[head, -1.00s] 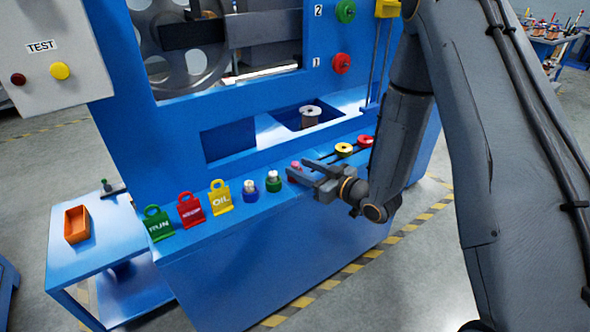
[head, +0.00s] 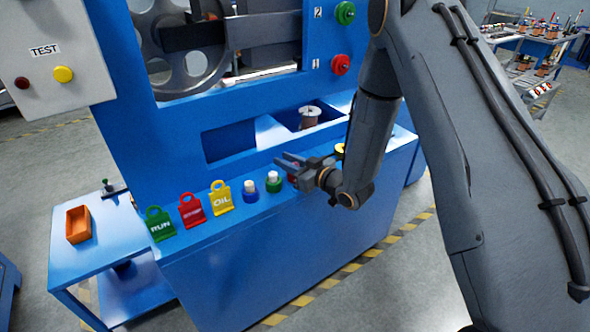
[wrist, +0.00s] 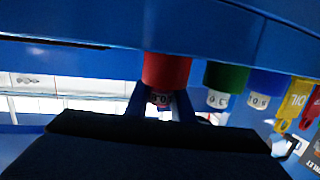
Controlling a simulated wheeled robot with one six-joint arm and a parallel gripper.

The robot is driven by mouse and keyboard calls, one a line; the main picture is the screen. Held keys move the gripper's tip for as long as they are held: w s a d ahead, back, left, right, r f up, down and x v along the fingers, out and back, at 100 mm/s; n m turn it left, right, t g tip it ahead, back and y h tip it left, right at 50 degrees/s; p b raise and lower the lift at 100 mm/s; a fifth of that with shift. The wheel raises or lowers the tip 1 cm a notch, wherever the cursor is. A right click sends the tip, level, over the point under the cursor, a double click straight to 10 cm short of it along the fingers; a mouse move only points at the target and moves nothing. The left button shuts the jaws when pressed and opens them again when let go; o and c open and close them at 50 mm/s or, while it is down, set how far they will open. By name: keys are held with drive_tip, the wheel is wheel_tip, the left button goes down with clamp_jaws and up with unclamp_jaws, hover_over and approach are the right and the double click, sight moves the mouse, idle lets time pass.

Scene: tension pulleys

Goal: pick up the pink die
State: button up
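The pink die (wrist: 160,98) shows in the wrist view as a small shaded cylinder with a printed number, set against a red holder (wrist: 166,70). The wrist picture appears upside down. My gripper (wrist: 161,104) has one finger on each side of the die, with narrow dark gaps visible; contact cannot be told. In the head view my gripper (head: 281,159) is at the ledge with its fingers apart, hiding most of the die. Only a bit of the red holder (head: 291,178) shows beneath it.
White-topped pieces on a green holder (head: 273,181) and a blue holder (head: 250,190) stand close to the left. Further left are yellow (head: 221,198), red (head: 191,211) and green (head: 159,224) tags. The blue machine's wall rises behind the ledge.

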clamp_jaws()
wheel_tip(320, 180, up, 10)
idle(0.6)
